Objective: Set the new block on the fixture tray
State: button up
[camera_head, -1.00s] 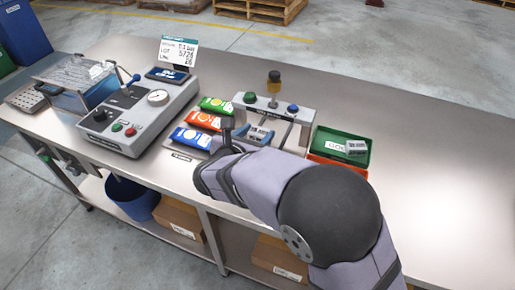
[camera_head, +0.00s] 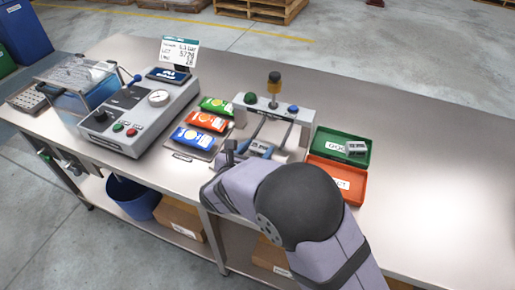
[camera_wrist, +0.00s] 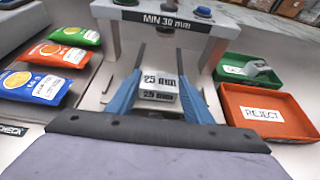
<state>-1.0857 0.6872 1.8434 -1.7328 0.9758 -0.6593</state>
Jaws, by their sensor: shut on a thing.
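My gripper (camera_wrist: 158,92), with blue fingers, is shut on a pale block (camera_wrist: 158,84) marked "25 mm" on two faces.
A green bin (camera_head: 329,137) holds a small grey-white block (camera_head: 356,148). An orange bin (camera_head: 350,187) marked "REJECT" stands in front of it. Green, orange and blue packets (camera_head: 208,122) lie left of the fixture. A gauge machine (camera_head: 135,118) stands further left. The bench's right side is clear.

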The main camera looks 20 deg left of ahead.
jog(key=shift+f, duration=0.2)
jog(key=o, duration=1.1)
jog(key=shift+o, duration=0.2)
jog(key=shift+r, duration=0.15)
jog(key=shift+s+r, duration=0.1)
jog(key=shift+s, duration=0.05)
jog(key=b+v, duration=0.1)
jog(key=v, duration=1)
jog(key=shift+s+r+b, duration=0.2)
jog(key=shift+s+b, duration=0.1)
jog(key=shift+s, duration=0.05)
